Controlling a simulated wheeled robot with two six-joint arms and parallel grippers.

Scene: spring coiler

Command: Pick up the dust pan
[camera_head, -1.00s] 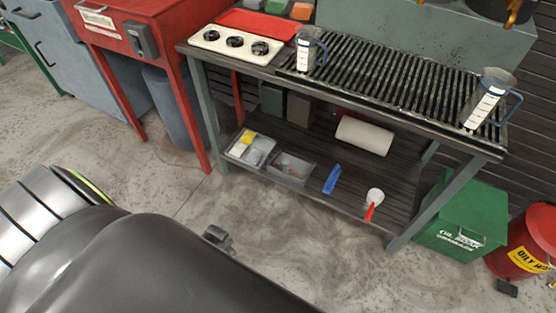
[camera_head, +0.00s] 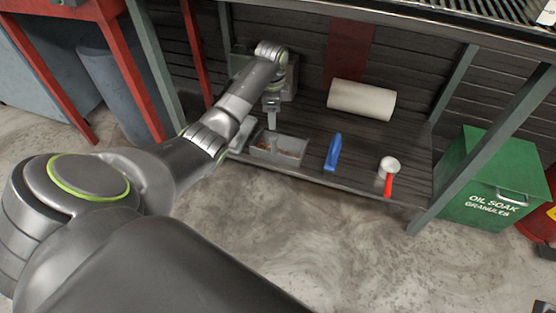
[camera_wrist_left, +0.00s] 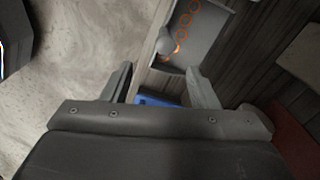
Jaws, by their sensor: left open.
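A blue long object (camera_head: 333,152), which could be the dust pan, lies on the lower shelf of the bench, right of a grey bin. I cannot tell its full shape. My left gripper (camera_head: 271,128) hangs over the back of the grey bin (camera_head: 279,149), to the left of the blue object. In the left wrist view the two fingers (camera_wrist_left: 160,88) are apart and empty. Part of the blue object (camera_wrist_left: 158,100) shows between them, its rest hidden by the gripper body. The right gripper is not in view.
A white roll (camera_head: 361,100) lies behind. The bench top (camera_head: 400,18) overhangs the shelf and a leg (camera_head: 480,150) stands right. A green bin (camera_head: 490,185) is beyond. The floor in front is clear.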

